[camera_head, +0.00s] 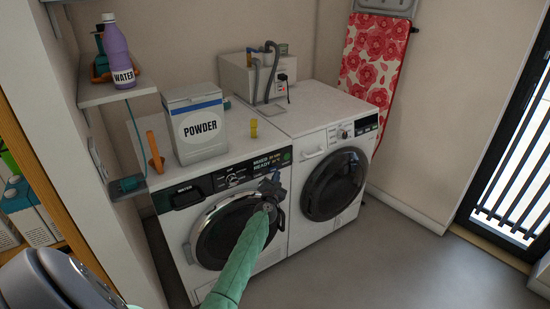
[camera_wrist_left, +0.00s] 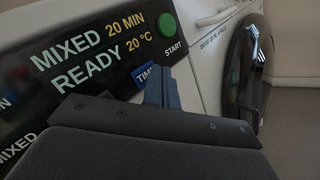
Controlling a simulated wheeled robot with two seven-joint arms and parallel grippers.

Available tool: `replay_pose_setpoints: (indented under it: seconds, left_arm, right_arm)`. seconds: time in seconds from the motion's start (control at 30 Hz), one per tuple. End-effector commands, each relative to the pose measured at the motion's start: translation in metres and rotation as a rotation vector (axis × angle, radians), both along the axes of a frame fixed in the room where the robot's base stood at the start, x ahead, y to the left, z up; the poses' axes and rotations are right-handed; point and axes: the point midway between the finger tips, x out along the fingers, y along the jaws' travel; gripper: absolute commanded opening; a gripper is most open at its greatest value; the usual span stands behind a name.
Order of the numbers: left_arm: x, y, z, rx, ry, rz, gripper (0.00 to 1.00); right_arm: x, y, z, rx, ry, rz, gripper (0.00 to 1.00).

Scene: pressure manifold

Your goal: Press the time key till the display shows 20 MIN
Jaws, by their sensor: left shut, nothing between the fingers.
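The left washing machine's black control panel (camera_wrist_left: 40,75) fills the upper left of the left wrist view. Its display (camera_wrist_left: 105,45) reads "MIXED 20 MIN" and "READY 20 °C". The blue time key (camera_wrist_left: 145,75), marked "TIME", is just below the display, its right end hidden by my fingers. A green round START button (camera_wrist_left: 166,25) is to its upper right. My left gripper (camera_wrist_left: 160,75) is shut and empty, its fingertips right at the time key. I cannot tell whether they touch it. In the head view, my left gripper (camera_head: 274,178) is in front of the panel's right end.
A powder box (camera_head: 198,145) and a small yellow item (camera_head: 253,129) stand on the left washer. A second machine (camera_head: 335,180) stands to the right. A water bottle (camera_head: 118,60) is on the wall shelf. The floor (camera_head: 380,265) in front is clear.

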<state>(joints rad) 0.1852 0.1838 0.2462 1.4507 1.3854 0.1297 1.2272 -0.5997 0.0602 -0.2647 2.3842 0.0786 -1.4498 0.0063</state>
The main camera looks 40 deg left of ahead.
Motion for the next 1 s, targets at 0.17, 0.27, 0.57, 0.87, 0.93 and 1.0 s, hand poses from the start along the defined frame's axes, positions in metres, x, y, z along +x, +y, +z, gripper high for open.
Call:
replay_pose_setpoints:
  seconds: [0.17,0.27,0.57,0.87,0.93,1.0]
  left_arm:
    - [-0.004,-0.01,0.001,-0.001,0.0,-0.001,0.0]
    - [-0.007,-0.017,0.001,-0.001,0.0,0.0,0.0]
    - [-0.016,-0.039,0.001,-0.001,0.0,-0.001,0.0]
    - [-0.023,-0.055,0.0,-0.001,0.0,-0.001,0.0]
    - [-0.023,-0.055,0.0,-0.001,0.0,0.0,0.0]
    - [-0.023,-0.055,0.0,-0.001,0.0,0.0,0.0]
  right_arm:
    - [-0.002,0.0,0.003,-0.001,0.003,0.001,0.0]
    - [-0.002,0.0,0.005,-0.001,0.004,0.001,0.0]
    - [-0.003,-0.001,0.011,-0.002,0.006,0.001,0.0]
    - [-0.003,-0.001,0.014,-0.002,0.006,0.001,0.0]
    - [-0.003,-0.001,0.014,-0.002,0.006,0.001,0.0]
    - [-0.003,-0.001,0.014,-0.002,0.006,0.001,0.0]
